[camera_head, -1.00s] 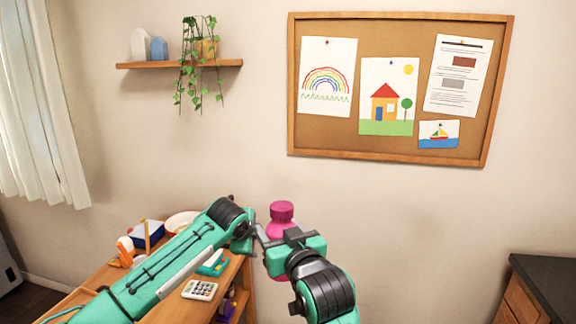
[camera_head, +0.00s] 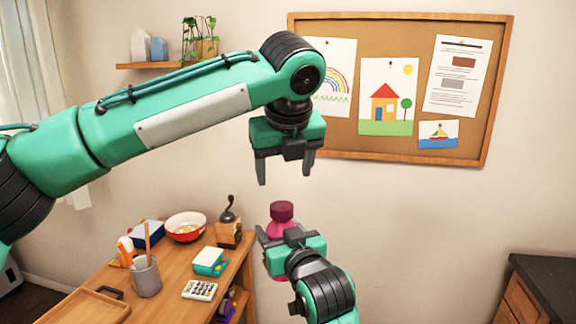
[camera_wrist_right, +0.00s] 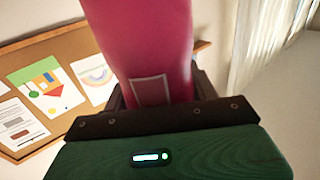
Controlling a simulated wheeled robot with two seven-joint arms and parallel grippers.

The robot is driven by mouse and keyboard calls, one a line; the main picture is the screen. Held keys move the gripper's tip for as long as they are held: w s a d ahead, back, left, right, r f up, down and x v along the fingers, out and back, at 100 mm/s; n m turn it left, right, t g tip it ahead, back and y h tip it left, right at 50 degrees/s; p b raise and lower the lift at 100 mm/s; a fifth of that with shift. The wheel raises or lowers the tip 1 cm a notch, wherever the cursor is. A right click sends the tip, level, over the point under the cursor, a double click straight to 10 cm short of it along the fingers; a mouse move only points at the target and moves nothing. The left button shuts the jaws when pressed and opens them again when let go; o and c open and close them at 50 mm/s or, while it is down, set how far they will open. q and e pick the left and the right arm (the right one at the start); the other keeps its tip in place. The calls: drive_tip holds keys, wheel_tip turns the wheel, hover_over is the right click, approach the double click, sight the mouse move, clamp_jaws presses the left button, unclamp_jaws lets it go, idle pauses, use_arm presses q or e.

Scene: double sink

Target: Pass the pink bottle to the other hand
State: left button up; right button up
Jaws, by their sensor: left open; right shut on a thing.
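The pink bottle (camera_head: 281,214) is upright in the head view, with its darker cap on top; its lower part is partly hidden behind my right gripper. My right gripper (camera_head: 279,236) is shut on the bottle and holds it in the air to the right of the wooden table. The bottle (camera_wrist_right: 148,45) also fills the upper middle of the right wrist view, between the fingers. My left gripper (camera_head: 286,176) is open and empty, pointing down above the bottle's cap, apart from it.
The wooden table (camera_head: 180,270) at lower left carries a red-rimmed bowl (camera_head: 185,227), a coffee grinder (camera_head: 229,225), a grey cup (camera_head: 147,277), a calculator (camera_head: 199,290) and a tray (camera_head: 95,308). A dark-topped cabinet (camera_head: 545,280) stands at right. A corkboard (camera_head: 400,155) hangs behind.

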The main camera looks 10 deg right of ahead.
sight(283, 207)
use_arm(q)
drive_tip(key=shift+m+g, duration=0.4)
drive_tip(key=shift+m, duration=0.3)
drive_tip(key=x, duration=0.3)
drive_tip(key=s+x, duration=0.1)
drive_tip(key=x, duration=0.6)
drive_tip(key=shift+s+a+f, duration=0.1)
drive_tip(key=shift+s+f, duration=0.15)
drive_tip(key=shift+f, duration=0.05)
drive_tip(key=c, duration=1)
use_arm(e)
drive_tip(key=shift+a, duration=0.1)
use_arm(q)
drive_tip(key=shift+c, duration=0.9)
use_arm(e)
drive_tip(key=o, duration=1.1)
